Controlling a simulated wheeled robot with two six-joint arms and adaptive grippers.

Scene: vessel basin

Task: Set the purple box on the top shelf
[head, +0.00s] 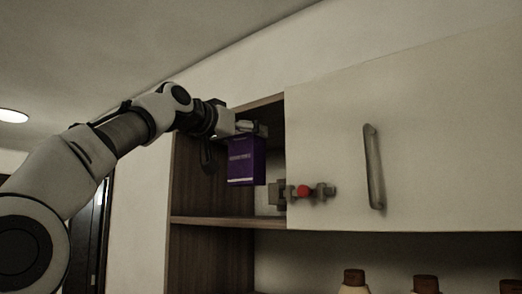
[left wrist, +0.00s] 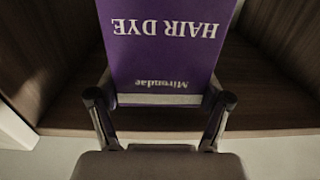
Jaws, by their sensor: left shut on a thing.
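My left gripper (head: 252,130) is shut on the purple box (head: 246,163) and holds it upright by its upper part, at the open section of the cabinet. The left wrist view shows the purple box (left wrist: 162,45) between the two fingers of the left gripper (left wrist: 160,104), with "HAIR DYE" printed upside down. The top shelf (head: 225,221) is a brown wooden board. In the head view the box's bottom appears above the shelf board, with a gap between them. My right gripper is not in view.
A white sliding door (head: 330,150) with a vertical metal handle (head: 374,167) covers the cabinet right of the opening. A grey fitting with a red knob (head: 304,191) sits at the door's lower left edge. Bottles with brown caps (head: 353,277) stand on the level below.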

